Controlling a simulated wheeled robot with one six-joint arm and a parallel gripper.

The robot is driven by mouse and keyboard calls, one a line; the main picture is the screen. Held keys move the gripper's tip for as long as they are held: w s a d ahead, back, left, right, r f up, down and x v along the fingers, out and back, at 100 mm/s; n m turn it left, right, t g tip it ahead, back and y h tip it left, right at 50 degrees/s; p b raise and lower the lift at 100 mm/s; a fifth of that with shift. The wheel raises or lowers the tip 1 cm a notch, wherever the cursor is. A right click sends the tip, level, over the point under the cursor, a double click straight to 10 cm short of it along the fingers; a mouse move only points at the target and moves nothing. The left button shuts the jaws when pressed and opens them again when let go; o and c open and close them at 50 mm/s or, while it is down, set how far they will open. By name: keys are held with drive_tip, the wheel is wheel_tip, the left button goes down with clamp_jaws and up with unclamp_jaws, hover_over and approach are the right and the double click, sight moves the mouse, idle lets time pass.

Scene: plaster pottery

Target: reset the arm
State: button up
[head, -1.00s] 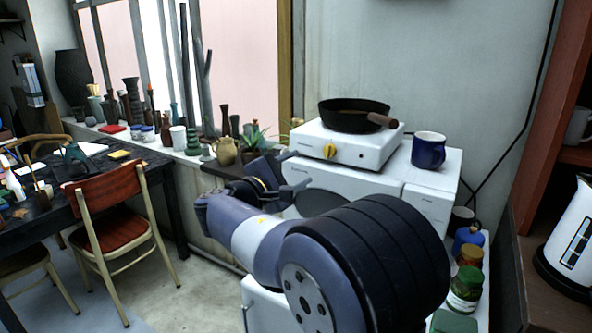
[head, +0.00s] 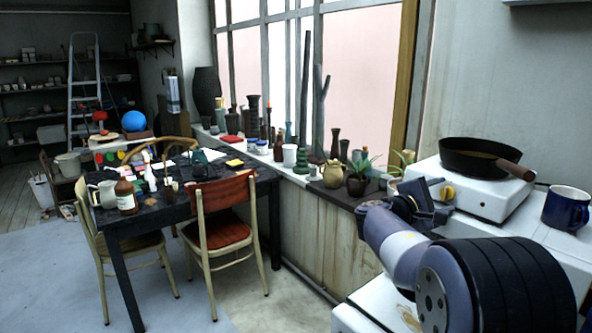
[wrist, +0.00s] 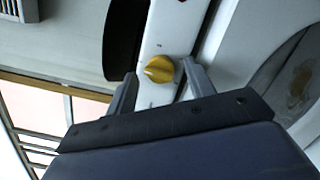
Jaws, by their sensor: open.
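My gripper (head: 430,197) is in front of the left end of the white hot plate in the head view, at the end of my raised arm. In the wrist view my gripper (wrist: 160,85) has its two fingers spread apart with nothing held between them. The yellow knob (wrist: 160,69) of the hot plate shows between and beyond the fingertips. The knob (head: 448,193) is partly behind my gripper in the head view. I cannot tell the exact gap between the fingers and the knob.
A black frying pan (head: 484,158) sits on the hot plate (head: 497,202), with a blue mug (head: 567,208) to its right. A potted plant (head: 357,184) and several vases line the window ledge. A cluttered table (head: 120,217) and red chair (head: 222,208) stand left, with open floor nearby.

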idle(0.4)
drive_tip(key=shift+s+a+f+n, duration=0.1)
drive_tip(key=shift+s+a+n, duration=0.1)
drive_tip(key=shift+a+n, duration=0.1)
drive_tip(key=b+v, duration=0.2)
drive_tip(key=v, duration=0.8)
drive_tip(key=p+x, duration=0.2)
drive_tip(key=x, duration=0.9)
drive_tip(key=m, duration=0.3)
drive_tip(key=shift+a+g, duration=0.2)
drive_tip(key=shift+g, duration=0.2)
drive_tip(key=m, duration=0.3)
drive_tip(key=m+g, duration=0.1)
drive_tip(key=shift+r+m+p, duration=0.3)
drive_tip(key=shift+p, duration=0.05)
drive_tip(key=m+y+p, duration=0.1)
drive_tip(key=m, duration=0.6)
drive_tip(key=shift+r+g+y+p, duration=0.2)
drive_tip(key=shift+g+y+p, duration=0.2)
drive_tip(key=b+v, duration=0.1)
drive_tip(key=v, duration=0.8)
drive_tip(key=shift+a, duration=0.3)
drive_tip(key=shift+s, duration=0.1)
